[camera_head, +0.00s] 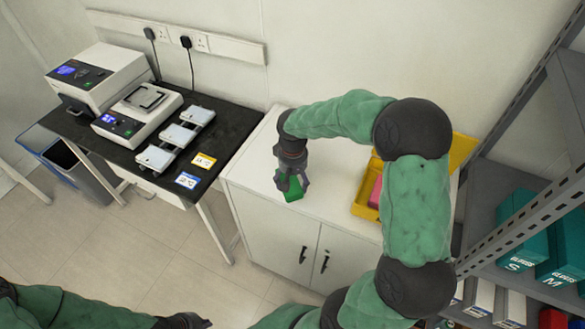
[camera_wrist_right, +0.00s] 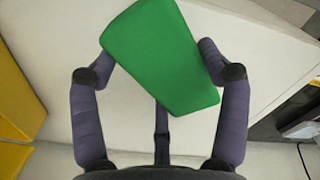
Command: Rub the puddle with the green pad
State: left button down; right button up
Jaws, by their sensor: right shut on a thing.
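The green pad (camera_wrist_right: 160,55) is between the fingers of my right gripper (camera_wrist_right: 158,62), which is shut on it. In the head view the green pad (camera_head: 293,189) shows below my right gripper (camera_head: 291,184), over the left part of the white cabinet top (camera_head: 325,185). I cannot tell whether the pad touches the top. No puddle can be made out in either view; my right arm covers part of the cabinet top. My left gripper (camera_head: 188,321) is at the bottom edge of the head view, low and away from the cabinet, and its fingers are not clear.
A yellow bin (camera_head: 365,206) with a pink thing in it stands on the cabinet's right part, partly behind my right arm. A black bench (camera_head: 215,145) with lab devices stands left. A grey metal shelf (camera_head: 525,215) with glove boxes stands right.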

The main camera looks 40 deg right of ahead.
jog(key=shift+r+p, duration=1.7)
jog(key=shift+r, duration=0.95)
